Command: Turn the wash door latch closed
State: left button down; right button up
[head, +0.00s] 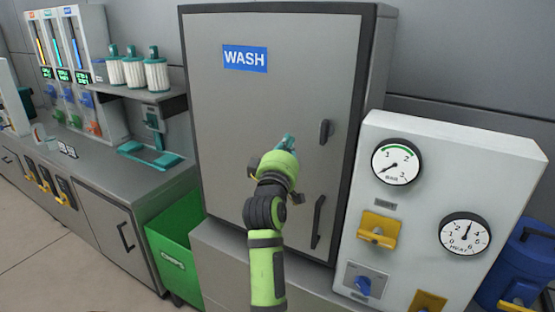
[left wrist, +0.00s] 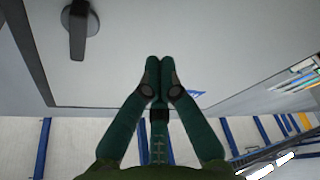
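The grey wash door (head: 255,110) carries a blue WASH label (head: 245,58) and looks shut in its dark frame. The dark latch (head: 326,131) is near the door's right edge, its lever pointing roughly down. It also shows in the left wrist view, at the upper left (left wrist: 78,30). My left gripper (head: 287,140) is in front of the door, left of the latch and apart from it. In the left wrist view, its green fingertips (left wrist: 160,65) are together with nothing seen between them. My right gripper is in neither view.
A long dark handle (head: 318,221) is below the latch. A white panel with gauges (head: 430,200) and yellow knobs stands to the right of the cabinet. A green bin (head: 175,250) and a counter (head: 90,185) with a shelf of canisters are to the left.

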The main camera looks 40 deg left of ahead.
pick_arm(q)
jog(key=shift+s+d+b, duration=0.9)
jog(key=shift+s+d, duration=1.5)
jog(key=shift+d, duration=0.25)
jog(key=s+d+f+m+g+h, duration=0.1)
jog(key=d+f+m+g+h, duration=0.4)
jog(key=f, duration=0.6)
jog(key=s+d+f+m+h, duration=0.25)
jog(key=d+f+m, duration=0.5)
jog(key=f, duration=0.45)
jog(key=s+d+f+m+g+h, duration=0.2)
jog(key=s+d+f+m+g, duration=0.25)
jog(key=s+f, duration=0.5)
jog(key=s+d+f+m+g+h, duration=0.25)
jog(key=s+d+f+g, duration=0.2)
jog(key=s+f, duration=0.45)
jog(key=s+f+g+y, duration=0.1)
jog(key=s+f, duration=0.2)
jog(key=f, duration=1.9)
jog(key=s+a+f+g, duration=0.1)
jog(key=s+a+f, duration=0.1)
jog(key=s+f, duration=1.2)
jog(key=shift+s+b, duration=0.35)
jog(key=shift+s, duration=0.5)
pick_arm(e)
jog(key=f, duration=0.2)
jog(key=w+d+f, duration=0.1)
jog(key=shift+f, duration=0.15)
